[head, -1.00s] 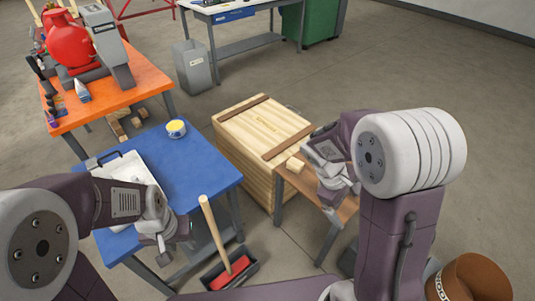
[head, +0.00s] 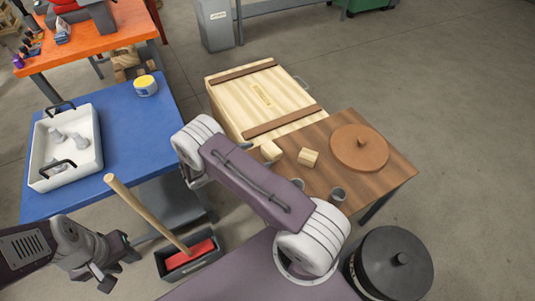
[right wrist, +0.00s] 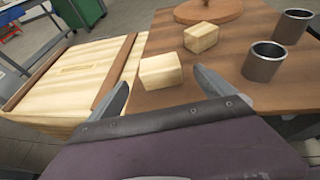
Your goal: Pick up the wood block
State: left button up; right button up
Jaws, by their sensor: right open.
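Two pale wood blocks sit apart on a brown wooden table (head: 375,190). The nearer-left wood block (head: 270,151) is beside the crate; in the right wrist view it (right wrist: 160,71) lies just beyond and between my fingertips. The second wood block (head: 308,157) shows farther back in that view (right wrist: 201,37). My right gripper (right wrist: 160,88) is open and empty, apart from both blocks. In the head view it is mostly hidden by my own right arm. My left gripper (head: 100,268) hangs at the lower left, near a black bin; its jaw opening is unclear.
A large wooden crate (head: 240,92) adjoins the brown table's left side. A round brown lid (head: 359,148) and two grey metal cups (right wrist: 263,62) stand on the table. A blue table (head: 125,125) with a white tray (head: 35,165) is left.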

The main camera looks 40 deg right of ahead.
aim_at(274, 149)
jog(key=x, duration=0.3)
jog(key=shift+s+d+f, duration=0.1)
jog(key=shift+s+d, duration=0.05)
jog(key=shift+d, duration=0.05)
jog(key=b+x, duration=0.1)
jog(key=x, duration=0.5)
jog(key=c, duration=1.5)
